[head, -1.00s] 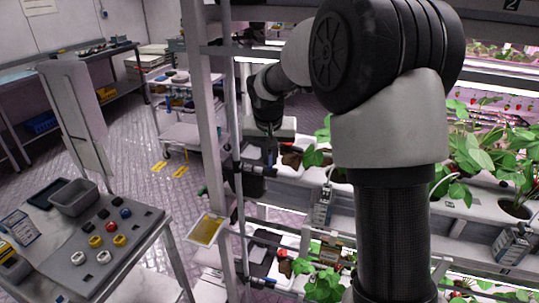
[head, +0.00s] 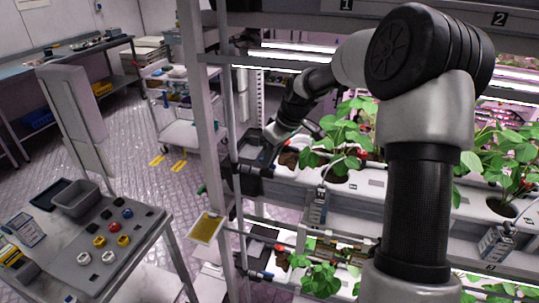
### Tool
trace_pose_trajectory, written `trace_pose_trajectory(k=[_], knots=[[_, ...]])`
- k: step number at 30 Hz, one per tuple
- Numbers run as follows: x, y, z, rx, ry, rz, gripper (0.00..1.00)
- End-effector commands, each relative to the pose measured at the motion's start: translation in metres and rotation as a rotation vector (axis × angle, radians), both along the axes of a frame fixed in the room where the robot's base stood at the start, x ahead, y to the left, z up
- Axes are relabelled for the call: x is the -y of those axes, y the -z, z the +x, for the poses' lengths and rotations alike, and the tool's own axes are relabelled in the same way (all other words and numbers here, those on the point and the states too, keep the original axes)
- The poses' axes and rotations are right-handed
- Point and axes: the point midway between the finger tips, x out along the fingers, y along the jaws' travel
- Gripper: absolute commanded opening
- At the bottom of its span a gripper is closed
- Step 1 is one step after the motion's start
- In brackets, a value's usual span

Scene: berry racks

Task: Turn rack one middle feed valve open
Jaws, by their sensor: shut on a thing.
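Rack one is marked by a "1" label (head: 346,5) at its top. The middle feed valve is on the dark fitting (head: 254,170) at the left end of the middle grow channel (head: 312,184), beside the upright post. My gripper (head: 269,153) comes down at a slant onto this fitting and is shut on a part of it, seemingly the valve handle. The fingers and my wrist hide the handle, so its angle cannot be told. A lower dark fitting with a blue part (head: 262,274) sits at the end of the lower channel.
A rack post (head: 208,120) and a yellow sticky card (head: 206,229) stand close left of my gripper. Strawberry plants (head: 340,135) and a small meter box (head: 319,207) are to its right. A table with coloured knobs (head: 115,227) is at lower left. The aisle floor is open.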

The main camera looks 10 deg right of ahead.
Motion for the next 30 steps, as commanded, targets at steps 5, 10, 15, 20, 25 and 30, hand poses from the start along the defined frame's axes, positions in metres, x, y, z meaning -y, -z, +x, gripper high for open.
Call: trace_pose_trajectory(k=[5, 10, 15, 20, 25, 30], knots=[[0.0021, -0.0011, 0.0017, 0.001, -0.118, 0.001, 0.00], [0.0023, -0.0008, 0.0022, 0.002, -0.199, 0.000, 0.00], [0.0028, -0.0007, 0.0024, 0.001, -0.244, -0.001, 0.00], [0.0028, -0.0005, 0.0026, 0.002, -0.261, -0.002, 0.00], [0.0027, -0.0003, 0.0025, 0.001, -0.264, -0.002, 0.00], [0.0028, -0.0003, 0.0024, 0.001, -0.263, -0.002, 0.00]])
